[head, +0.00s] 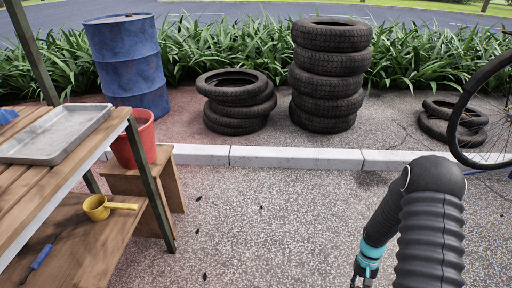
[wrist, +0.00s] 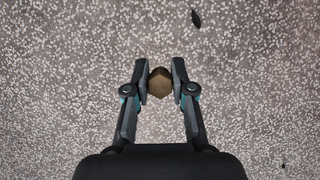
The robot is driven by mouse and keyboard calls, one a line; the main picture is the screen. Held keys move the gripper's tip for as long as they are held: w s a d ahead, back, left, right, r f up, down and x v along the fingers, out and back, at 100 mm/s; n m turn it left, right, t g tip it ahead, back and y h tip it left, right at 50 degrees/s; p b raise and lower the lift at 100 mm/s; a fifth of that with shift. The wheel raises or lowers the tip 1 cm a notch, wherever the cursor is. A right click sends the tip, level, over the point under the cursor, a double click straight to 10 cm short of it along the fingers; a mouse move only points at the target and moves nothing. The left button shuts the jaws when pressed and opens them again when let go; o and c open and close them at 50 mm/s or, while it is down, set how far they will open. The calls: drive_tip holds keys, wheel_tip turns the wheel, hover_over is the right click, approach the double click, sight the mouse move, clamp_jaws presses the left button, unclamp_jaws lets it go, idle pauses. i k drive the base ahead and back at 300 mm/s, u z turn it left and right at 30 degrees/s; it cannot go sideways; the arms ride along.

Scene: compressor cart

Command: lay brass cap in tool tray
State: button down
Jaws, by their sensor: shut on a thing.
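In the wrist view, my gripper (wrist: 160,82) is shut on the brass cap (wrist: 160,84), a small brown-gold hexagonal piece held between the two finger pads. Speckled pavement lies below it. In the head view, my arm is at the lower right and the gripper's fingers and the cap are hardly visible at the bottom edge. The tool tray (head: 88,118), a shallow grey metal tray, lies on the slatted wooden top at the left, well apart from my gripper.
A red bucket (head: 134,139) stands on a wooden stool (head: 165,190) beside the bench. A yellow scoop (head: 98,207) and a blue-handled tool (head: 41,257) lie on the lower shelf. A green post (head: 152,185) rises at the bench corner. The pavement between bench and arm is largely clear.

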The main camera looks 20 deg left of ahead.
sight(63, 134)
drive_tip(key=z, duration=0.05)
drive_tip(key=i, duration=0.45)
drive_tip(key=u, duration=2.2)
